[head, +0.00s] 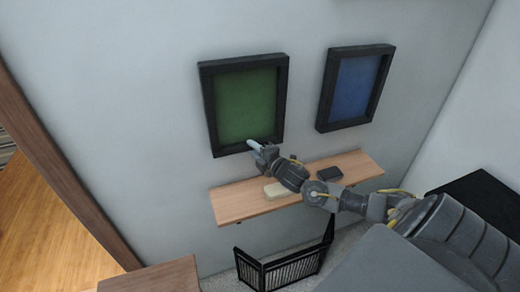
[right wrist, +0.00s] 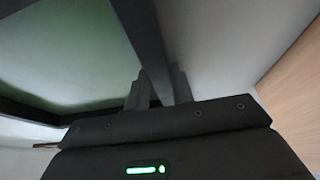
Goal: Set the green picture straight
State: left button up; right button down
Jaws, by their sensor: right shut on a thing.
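The green picture (head: 245,100) hangs on the grey wall in a thick black frame. In the head view its top and bottom edges run close to the line of the blue picture's edges; I cannot tell whether a small tilt is there. My right gripper (head: 253,144) is at the bottom of the frame, towards its lower right corner. In the right wrist view the fingers of the right gripper (right wrist: 158,90) are shut on the black frame's edge, with the green panel (right wrist: 70,55) to the left. The fingers hide part of that edge. My left gripper is not in view.
A blue picture (head: 353,88) in a black frame hangs to the right. A wooden shelf (head: 237,206) below holds a pale block (head: 279,189) and a dark object (head: 328,173), under my right arm. A black rack (head: 292,268) stands below. The wall left of the green picture is clear.

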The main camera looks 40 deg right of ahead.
jog(key=c, duration=1.2)
grip_release()
jog(key=s+b, duration=0.3)
jog(key=s, duration=0.7)
jog(key=shift+s+d, duration=0.35)
jog(key=shift+s, duration=0.05)
